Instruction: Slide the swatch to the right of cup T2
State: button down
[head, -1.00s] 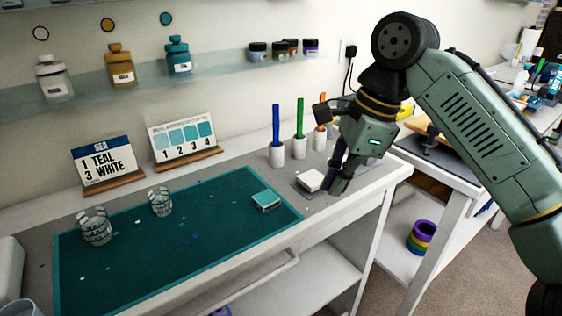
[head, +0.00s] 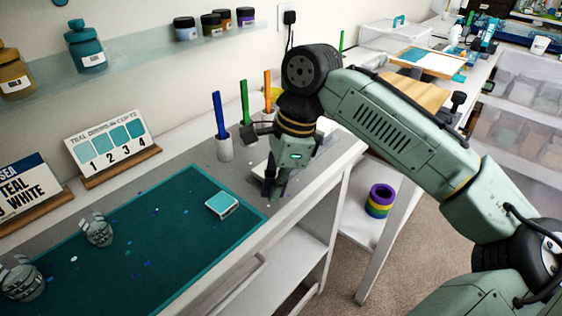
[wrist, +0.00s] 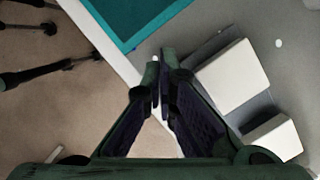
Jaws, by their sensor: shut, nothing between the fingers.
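The swatch (head: 222,205), a small flat square with a teal top and pale edges, lies on the teal mat (head: 150,262) near its right end. Two clear ribbed cups stand on the mat to its left, a farther cup (head: 97,230) and a nearer cup (head: 22,280) at the left edge. I cannot read a label on either, so I cannot tell which is T2. My gripper (head: 271,192) is shut and empty, low over the bench to the right of the swatch, apart from it. In the wrist view my fingertips (wrist: 160,62) meet just beyond the mat's corner; the swatch is out of that view.
White blocks (wrist: 232,76) sit close beside my fingers. A swatch card (head: 112,145) numbered 1 to 4 stands at the back. The mat between swatch and cups holds only small flecks.

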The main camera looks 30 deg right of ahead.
aim_at(249, 206)
jog(key=shift+w+a+f+p, duration=0.1)
jog(key=shift+w+a+p, duration=0.1)
jog(key=shift+a, duration=0.45)
jog(key=shift+w+a+p, duration=0.2)
jog(key=shift+w+a, duration=0.05)
jog(key=shift+a, duration=0.4)
jog(key=shift+w+a+f+p, duration=0.1)
jog(key=shift+w+a+p, duration=0.1)
jog(key=shift+a, duration=0.45)
jog(key=shift+a, duration=0.1)
